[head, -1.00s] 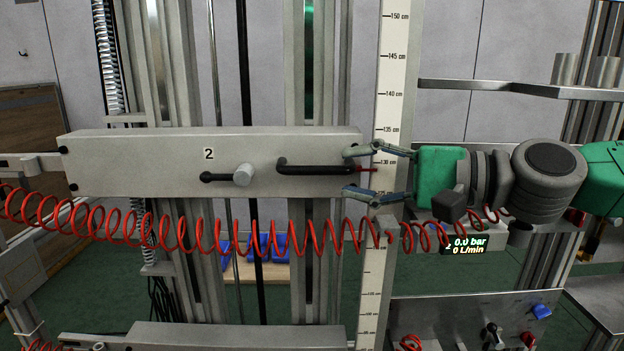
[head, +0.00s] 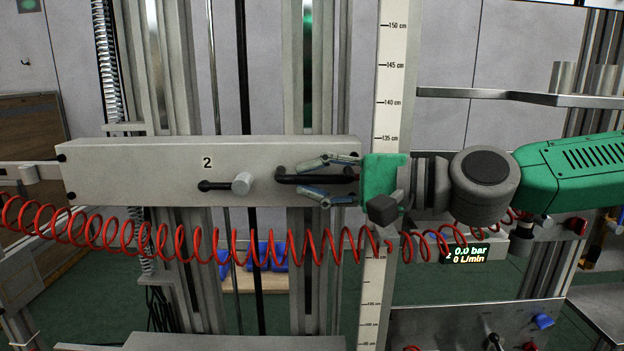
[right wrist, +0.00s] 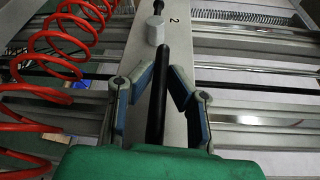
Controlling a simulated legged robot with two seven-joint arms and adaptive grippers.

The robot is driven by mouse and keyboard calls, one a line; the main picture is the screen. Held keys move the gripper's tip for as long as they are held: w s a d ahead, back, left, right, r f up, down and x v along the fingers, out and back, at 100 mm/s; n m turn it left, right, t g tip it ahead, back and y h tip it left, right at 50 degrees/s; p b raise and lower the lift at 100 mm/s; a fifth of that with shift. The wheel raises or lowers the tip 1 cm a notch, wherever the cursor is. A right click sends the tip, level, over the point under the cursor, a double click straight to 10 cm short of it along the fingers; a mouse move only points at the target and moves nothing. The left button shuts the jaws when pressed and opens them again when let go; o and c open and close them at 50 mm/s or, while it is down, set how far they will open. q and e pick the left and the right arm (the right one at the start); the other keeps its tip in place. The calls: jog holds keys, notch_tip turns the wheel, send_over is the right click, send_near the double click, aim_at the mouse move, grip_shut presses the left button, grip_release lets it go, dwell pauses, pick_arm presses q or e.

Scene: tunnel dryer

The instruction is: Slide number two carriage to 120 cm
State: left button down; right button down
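The number two carriage (head: 120,172) is a grey horizontal beam marked 2, with a round knob (head: 242,183) and a black bar handle (head: 290,179). It also shows in the right wrist view (right wrist: 143,55). A white centimetre scale (head: 391,75) stands upright at its right end; the carriage sits a little below the 135 cm mark. The red pointer is hidden behind my gripper. My right gripper (head: 316,179) reaches in from the right, its fingers above and below the handle. In the right wrist view the handle (right wrist: 158,95) runs between the open fingers (right wrist: 163,72), with gaps beside it. My left gripper is out of view.
A red coiled hose (head: 180,240) hangs across just below the carriage. A metal shelf (head: 500,96) juts out at the upper right. Another beam (head: 230,343) lies at the bottom.

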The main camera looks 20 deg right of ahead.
notch_tip(320, 180, down, 5)
jog(key=b, duration=0.4)
jog(key=c, duration=1.6)
grip_release()
jog(key=shift+d+r, duration=0.1)
jog(key=shift+o, duration=0.2)
jog(key=shift+d, duration=0.1)
jog(key=shift+d, duration=0.15)
